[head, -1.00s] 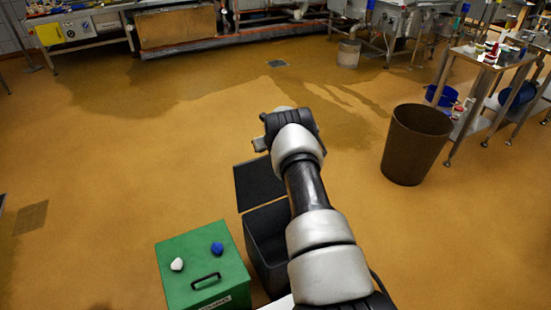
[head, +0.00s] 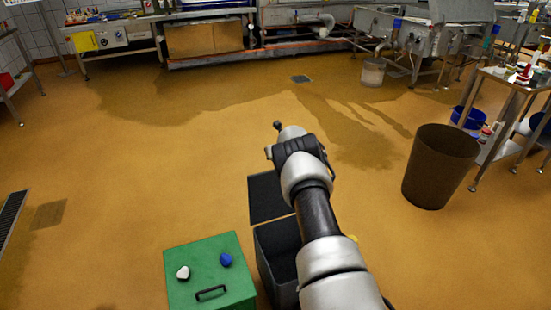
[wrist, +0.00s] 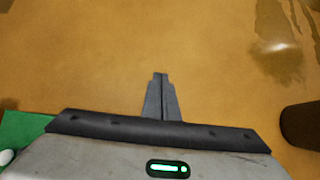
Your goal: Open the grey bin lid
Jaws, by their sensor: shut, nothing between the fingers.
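The grey bin (head: 278,252) is a dark open box standing on the floor right of a green box. Its lid (head: 268,197) is open, swung back beyond the far rim, and the dark inside shows. My arm covers the bin's right side. My gripper shows in the wrist view (wrist: 160,76) with its fingers together and nothing between them, over bare floor. In the head view the arm's end is beyond the lid, and the fingers cannot be made out clearly. The grey bin is not visible in the wrist view.
The green box (head: 211,282) has a black handle, a white lump (head: 183,272) and a blue lump (head: 226,260) on top. A brown bin (head: 440,168) stands at right near a steel table. The floor beyond the lid is clear.

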